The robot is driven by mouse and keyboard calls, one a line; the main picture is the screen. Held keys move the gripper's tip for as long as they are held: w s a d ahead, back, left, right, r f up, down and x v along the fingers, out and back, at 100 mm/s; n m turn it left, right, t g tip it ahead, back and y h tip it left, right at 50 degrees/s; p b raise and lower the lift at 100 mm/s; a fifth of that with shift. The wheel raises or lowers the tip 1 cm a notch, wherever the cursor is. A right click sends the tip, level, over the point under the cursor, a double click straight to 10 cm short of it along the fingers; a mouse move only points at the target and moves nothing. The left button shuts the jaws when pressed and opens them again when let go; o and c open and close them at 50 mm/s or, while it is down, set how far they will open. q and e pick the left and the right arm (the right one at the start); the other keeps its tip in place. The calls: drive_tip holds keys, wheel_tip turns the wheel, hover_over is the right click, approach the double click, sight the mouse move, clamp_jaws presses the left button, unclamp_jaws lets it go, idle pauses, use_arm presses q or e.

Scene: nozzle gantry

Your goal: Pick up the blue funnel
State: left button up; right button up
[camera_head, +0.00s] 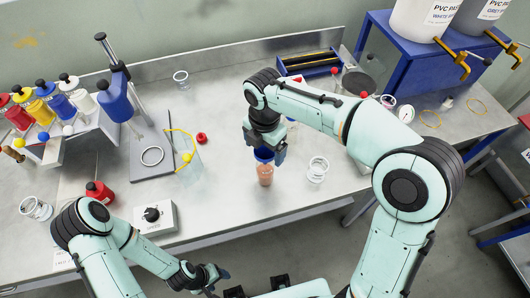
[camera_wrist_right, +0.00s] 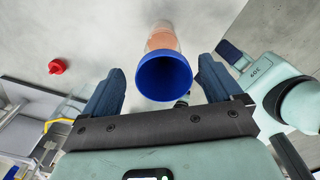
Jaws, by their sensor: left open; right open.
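The blue funnel (camera_head: 263,155) sits at the top of a clear container with orange contents (camera_head: 265,175) on the metal bench. In the right wrist view the funnel (camera_wrist_right: 166,78) shows its wide round mouth, with the orange container (camera_wrist_right: 162,38) behind it. My right gripper (camera_head: 265,148) is open at the funnel, and its arm hides part of that area. In the wrist view its two fingers (camera_wrist_right: 160,85) stand on either side of the funnel, with a gap at each side. My left gripper (camera_head: 213,279) is open and empty, low at the front of the bench.
A red cap (camera_head: 201,138) and a stand with a grey base (camera_head: 151,172) are to the left. A white dial box (camera_head: 152,217) and red bottle (camera_head: 100,193) are near the front. A blue shelf (camera_head: 400,70) stands at right.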

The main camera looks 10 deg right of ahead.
sight(265, 150)
drive_tip(key=f, duration=0.3)
drive_tip(key=shift+s+f, duration=0.25)
drive_tip(key=shift+f, duration=0.05)
drive_tip(key=c, duration=1.1)
